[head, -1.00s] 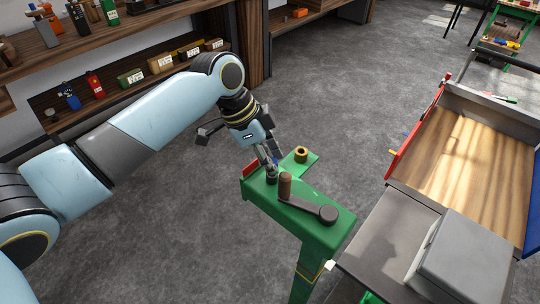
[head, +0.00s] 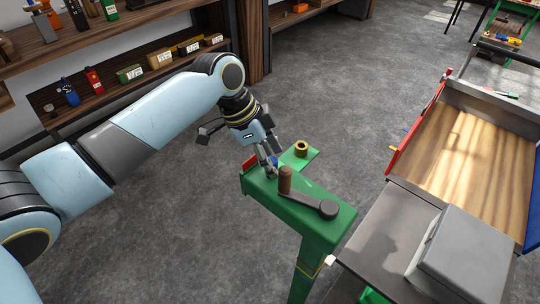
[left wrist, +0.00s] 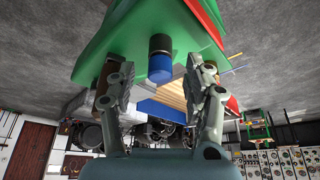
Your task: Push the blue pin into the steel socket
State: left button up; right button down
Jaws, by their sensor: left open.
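The blue pin (left wrist: 160,69) sits between the two fingers of my left gripper (left wrist: 162,90) in the left wrist view, with a visible gap on both sides. A dark cylinder (left wrist: 160,45) with a thin gold band lies right beyond the blue part; I cannot tell whether it is the steel socket or part of the pin. In the head view my left gripper (head: 268,168) points down, open, at the far left end of the green stand (head: 300,213). Its fingers largely hide the pin there, and I cannot make out the steel socket. My right gripper is out of view.
A crank with a brown handle (head: 285,179) stands on the green stand, close to my gripper. A brass ring (head: 301,148) sits on the stand's side plate. A wooden-floored tray (head: 455,150) and a grey box (head: 462,260) are at the right.

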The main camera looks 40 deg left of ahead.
pick_arm(q)
jog(key=v, duration=1.2)
jog(key=shift+d, duration=0.1)
dwell(0.4)
